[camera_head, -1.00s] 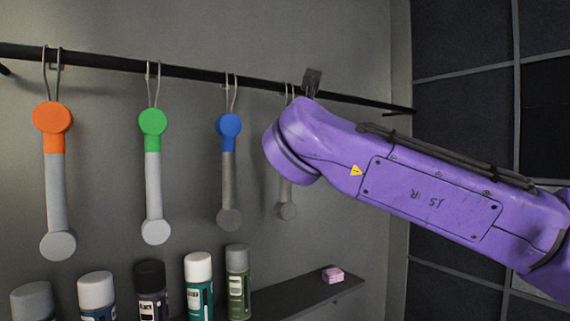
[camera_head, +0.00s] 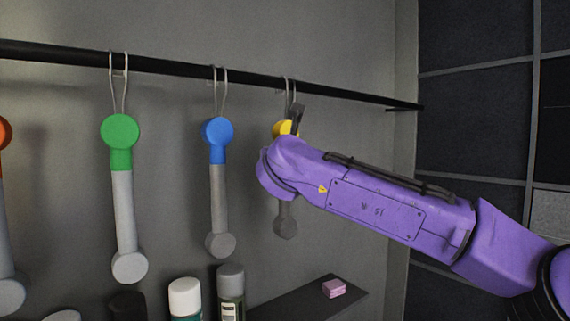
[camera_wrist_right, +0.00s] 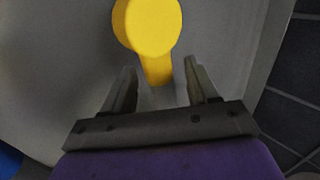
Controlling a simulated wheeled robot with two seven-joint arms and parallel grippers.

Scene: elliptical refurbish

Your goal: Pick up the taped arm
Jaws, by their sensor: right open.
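Several grey arms with coloured upper ends hang by wire loops from a black rail (camera_head: 165,68). The one at my right gripper has a yellow end (camera_head: 281,128) and a grey lower end (camera_head: 285,224); my purple arm hides its middle. Green (camera_head: 120,130) and blue (camera_head: 217,132) ones hang to its left, and an orange one (camera_head: 3,134) is cut off at the edge. My right gripper (camera_head: 297,114) is open. In the right wrist view, the yellow end (camera_wrist_right: 147,25) lies just beyond the open fingers (camera_wrist_right: 160,68), its neck in line with the gap. My left gripper is out of view.
Spray cans (camera_head: 230,285) stand below the hanging arms. A dark shelf (camera_head: 290,302) at lower right holds a pink block (camera_head: 333,288). A dark tiled wall (camera_head: 470,120) is to the right.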

